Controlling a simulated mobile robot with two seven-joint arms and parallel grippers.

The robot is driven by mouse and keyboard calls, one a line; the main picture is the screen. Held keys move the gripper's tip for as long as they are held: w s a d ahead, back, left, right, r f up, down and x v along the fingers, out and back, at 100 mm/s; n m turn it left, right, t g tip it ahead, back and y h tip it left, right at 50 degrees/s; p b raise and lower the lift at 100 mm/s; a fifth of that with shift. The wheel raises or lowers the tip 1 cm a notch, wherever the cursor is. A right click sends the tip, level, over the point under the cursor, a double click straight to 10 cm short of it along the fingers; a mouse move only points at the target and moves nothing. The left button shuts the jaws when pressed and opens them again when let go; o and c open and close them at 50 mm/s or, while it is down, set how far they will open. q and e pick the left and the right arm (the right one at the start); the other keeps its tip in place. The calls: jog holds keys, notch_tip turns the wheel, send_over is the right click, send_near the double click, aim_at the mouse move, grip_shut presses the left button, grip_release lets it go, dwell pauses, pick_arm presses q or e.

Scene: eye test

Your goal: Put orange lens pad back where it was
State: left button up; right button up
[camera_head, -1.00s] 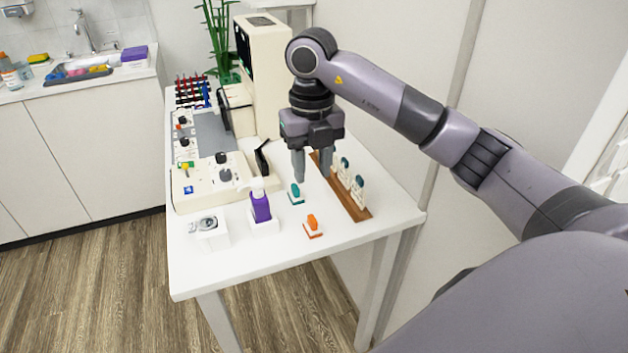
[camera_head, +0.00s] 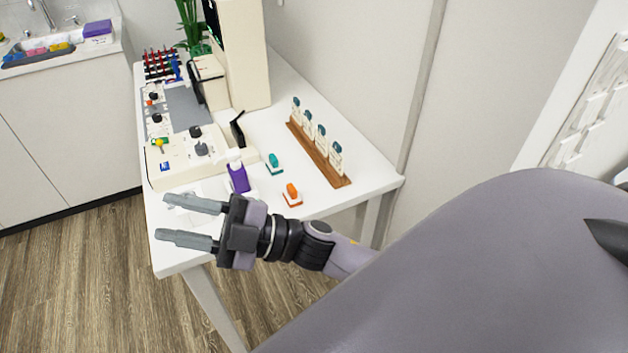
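My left gripper is not in view.
A purple bottle (camera_head: 238,178) stands just behind my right gripper. A wooden rack (camera_head: 318,153) holds several teal-topped items at the right. A beige control console (camera_head: 178,165) and a tall beige machine (camera_head: 240,55) fill the left and back. The table between pads and rack is clear.

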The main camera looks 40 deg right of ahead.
jog(key=d+f+m+t+h, duration=0.5)
jog(key=d+f+m+h, duration=0.1)
jog(key=f+m+h, duration=0.35)
jog(key=s+d+f+m+g+h, duration=0.3)
jog(key=s+f, duration=0.3)
jog(key=f, duration=0.4)
jog(key=s+d+f+m+g+h, duration=0.3)
jog(key=s+f+m, duration=0.3)
jog(key=f, duration=0.4)
jog(key=shift+s+d+g+h, duration=0.2)
jog(key=shift+g+h, duration=0.25)
jog(key=shift+g, duration=0.35)
jog(key=shift+r, duration=0.2)
notch_tip(320, 180, up, 4)
jog(key=p, duration=0.4)
jog(key=shift+w+f, duration=0.1)
jog(key=shift+f, duration=0.1)
